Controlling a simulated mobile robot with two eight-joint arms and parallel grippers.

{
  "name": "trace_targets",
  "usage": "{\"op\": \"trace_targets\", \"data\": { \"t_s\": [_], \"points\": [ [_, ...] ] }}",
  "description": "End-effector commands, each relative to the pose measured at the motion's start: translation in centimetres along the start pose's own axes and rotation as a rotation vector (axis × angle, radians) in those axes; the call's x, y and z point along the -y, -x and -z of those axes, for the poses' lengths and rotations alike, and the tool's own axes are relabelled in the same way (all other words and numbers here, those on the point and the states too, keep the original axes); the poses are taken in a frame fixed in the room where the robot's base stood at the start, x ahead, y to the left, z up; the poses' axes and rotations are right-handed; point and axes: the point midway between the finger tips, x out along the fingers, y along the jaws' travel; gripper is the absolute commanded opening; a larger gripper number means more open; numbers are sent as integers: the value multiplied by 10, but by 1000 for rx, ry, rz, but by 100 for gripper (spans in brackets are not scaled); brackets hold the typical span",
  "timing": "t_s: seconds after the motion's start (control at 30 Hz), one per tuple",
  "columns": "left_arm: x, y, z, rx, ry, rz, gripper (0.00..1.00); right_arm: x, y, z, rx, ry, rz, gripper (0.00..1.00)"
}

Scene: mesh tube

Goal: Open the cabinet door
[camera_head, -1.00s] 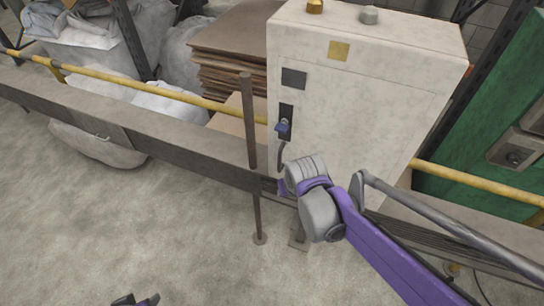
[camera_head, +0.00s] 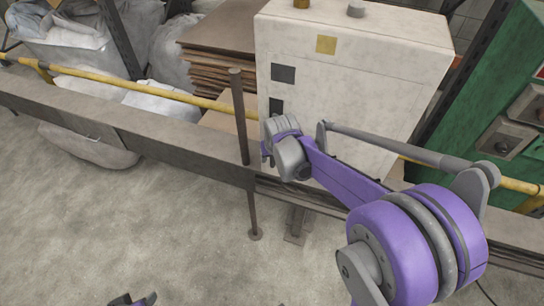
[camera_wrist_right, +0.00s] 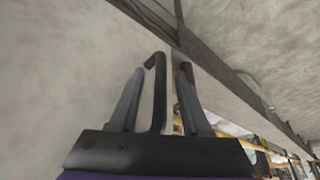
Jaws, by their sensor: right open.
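The pale cabinet (camera_head: 350,75) stands upright behind the yellow rail in the head view, its door shut. In the right wrist view the cabinet surface (camera_wrist_right: 70,65) fills the left side. A dark bent handle (camera_wrist_right: 157,95) stands out from it. My right gripper (camera_wrist_right: 162,72) is open, with one finger on each side of the handle; whether either touches it I cannot tell. In the head view my right wrist hides the handle and the lock. Only the tips of my left gripper (camera_head: 133,300) show at the bottom edge, away from the cabinet.
A grey beam (camera_head: 150,135) and a yellow rail (camera_head: 150,87) run across in front of the cabinet. A rusty post (camera_head: 240,120) stands just left of it. A green machine (camera_head: 490,100) is at right. The concrete floor (camera_head: 130,220) at left is clear.

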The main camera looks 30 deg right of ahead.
Motion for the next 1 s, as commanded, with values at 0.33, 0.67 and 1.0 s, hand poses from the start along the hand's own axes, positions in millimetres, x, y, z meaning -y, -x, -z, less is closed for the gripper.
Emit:
{"op": "trace_targets", "data": {
  "t_s": [0.33,0.67,1.0],
  "points": [
    [0,0,0,0,0,0,50,0,0,0,0,0,0,11],
    [0,0,0,0,0,0,50,0,0,0,0,0,0,0],
    [0,0,0,0,0,0,50,0,0,0,0,0,0,0]
  ]
}}
